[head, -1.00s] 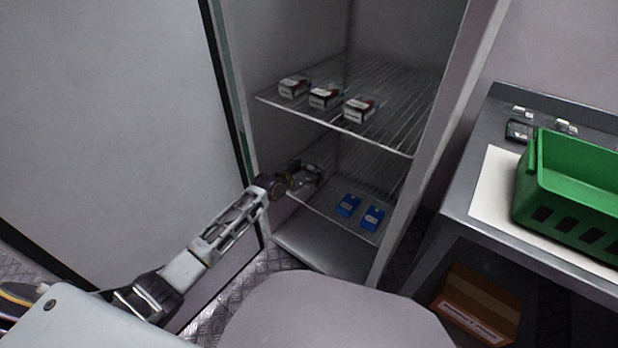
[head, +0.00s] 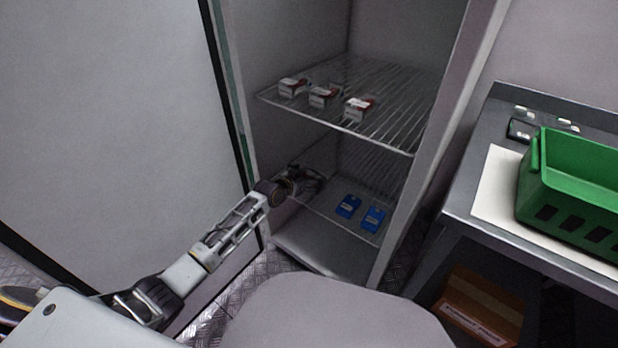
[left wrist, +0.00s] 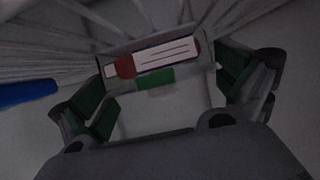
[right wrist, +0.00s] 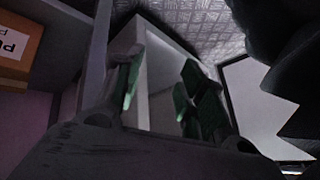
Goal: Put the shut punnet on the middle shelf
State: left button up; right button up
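In the left wrist view, a punnet (left wrist: 165,58) with a white and red label and a small green patch lies just beyond the fingertips, above shelf wires. My left gripper (left wrist: 165,95) has its fingers spread apart, one toward each end of the punnet; a gap shows between the pads. In the head view, my left gripper (head: 308,183) is inside the cabinet over the left part of the middle shelf (head: 335,217); the punnet cannot be made out there. My right gripper (right wrist: 158,90) is open and empty in the right wrist view.
Several white and red boxes (head: 323,96) stand on the upper wire shelf (head: 385,130). A green crate (head: 575,180) is on the bench; a cardboard box (head: 480,308) is below. The cabinet wall (head: 430,130) bounds the right.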

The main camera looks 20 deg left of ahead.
aim_at(309, 176)
pick_arm(q)
jog(key=shift+r, duration=0.15)
pick_arm(e)
jog(key=shift+s, duration=0.1)
pick_arm(q)
jog(key=shift+s+a+r+p, duration=0.2)
jog(key=shift+s+p, duration=0.1)
jog(key=shift+s, duration=0.1)
jog(key=shift+p+v, duration=0.5)
jog(key=shift+v, duration=0.55)
jog(key=p+v, duration=0.3)
jog(key=v, duration=0.6)
pick_arm(e)
notch_tip(309, 176, up, 10)
jog(key=d+g+h, duration=0.1)
jog(key=d, duration=0.1)
jog(key=shift+s+d+n+g+h, duration=0.2)
jog(key=shift+s+n+g+h, duration=0.1)
jog(key=shift+s+n+g, duration=0.1)
jog(key=shift+w, duration=0.1)
